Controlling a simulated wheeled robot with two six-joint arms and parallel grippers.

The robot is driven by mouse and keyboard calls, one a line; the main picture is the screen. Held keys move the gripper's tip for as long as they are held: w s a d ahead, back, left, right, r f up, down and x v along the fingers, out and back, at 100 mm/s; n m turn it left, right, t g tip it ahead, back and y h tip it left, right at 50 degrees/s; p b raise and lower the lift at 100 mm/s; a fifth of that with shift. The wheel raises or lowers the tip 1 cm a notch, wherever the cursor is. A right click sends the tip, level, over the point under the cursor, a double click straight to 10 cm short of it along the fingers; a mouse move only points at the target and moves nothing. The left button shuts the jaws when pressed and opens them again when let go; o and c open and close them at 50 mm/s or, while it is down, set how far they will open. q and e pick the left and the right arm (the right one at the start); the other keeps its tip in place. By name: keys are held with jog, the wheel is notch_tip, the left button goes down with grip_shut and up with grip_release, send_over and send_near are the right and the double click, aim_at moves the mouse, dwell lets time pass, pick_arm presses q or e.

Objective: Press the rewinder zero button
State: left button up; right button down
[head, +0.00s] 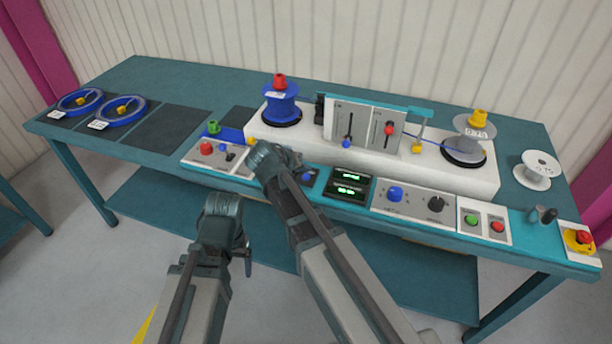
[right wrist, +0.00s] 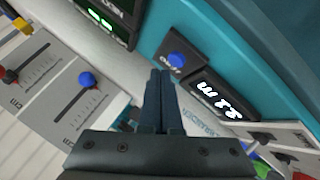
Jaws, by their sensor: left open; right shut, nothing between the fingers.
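The blue button (right wrist: 177,60) sits on a small dark panel beside a lit white counter display (right wrist: 214,97) in the right wrist view. A label beside the button is too blurred to read surely. In the head view a blue button (head: 306,176) shows just right of my right gripper (head: 268,157). My right gripper (right wrist: 160,76) is shut and empty, its tips close beside the button in the right wrist view; I cannot tell whether they touch. My left gripper (head: 222,206) is open, in front of the bench and apart from the panels. My right gripper hides part of the console.
A green-lit display (head: 348,186), a knob panel (head: 418,202) and a slider box (head: 362,128) are right of the button. A switch panel (head: 213,155) is left of it. The blue reel (head: 281,104) stands behind. The bench's left mat (head: 170,132) is clear.

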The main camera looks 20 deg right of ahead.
jog(key=shift+f, duration=0.2)
jog(key=shift+f+b, duration=0.25)
jog(key=shift+b, duration=0.2)
jog(key=shift+f+b, duration=0.4)
jog(key=shift+f, duration=0.05)
dwell(0.4)
jog(key=shift+r, duration=0.1)
jog(key=shift+r+p, duration=0.8)
jog(key=shift+p, duration=0.1)
notch_tip(320, 180, up, 5)
jog(key=p, duration=0.5)
